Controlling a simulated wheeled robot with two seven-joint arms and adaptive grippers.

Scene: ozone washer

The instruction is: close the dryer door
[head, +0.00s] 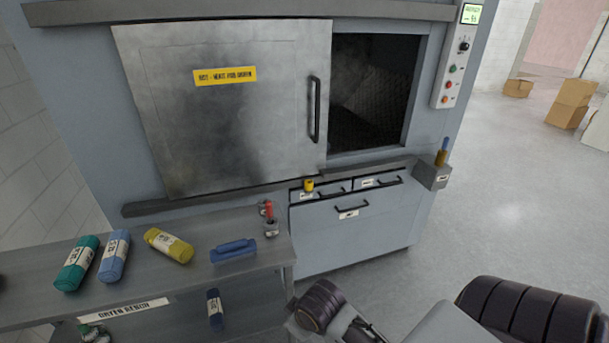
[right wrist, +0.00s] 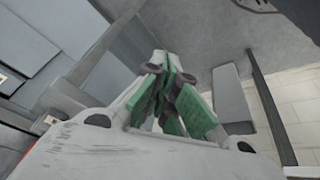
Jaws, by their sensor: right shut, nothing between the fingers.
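The dryer door (head: 230,120) is a grey metal sliding panel with a yellow label. It covers the left and middle of the dryer front. The dark dryer opening (head: 375,90) shows uncovered to its right, with a mesh-like inside. A black vertical handle (head: 314,109) sits near the door's right edge. My right gripper (right wrist: 172,75) is shut and empty, its green pads together in the right wrist view. In the head view my right arm is low at the bottom, below and away from the handle. My left gripper is not in view.
A metal shelf (head: 270,250) at lower left holds rolled towels (head: 114,256) and a blue brush-like item (head: 233,250). Drawers (head: 355,230) sit below the opening. A control panel (head: 458,60) is at right. Boxes (head: 570,100) stand far off; the right floor is open.

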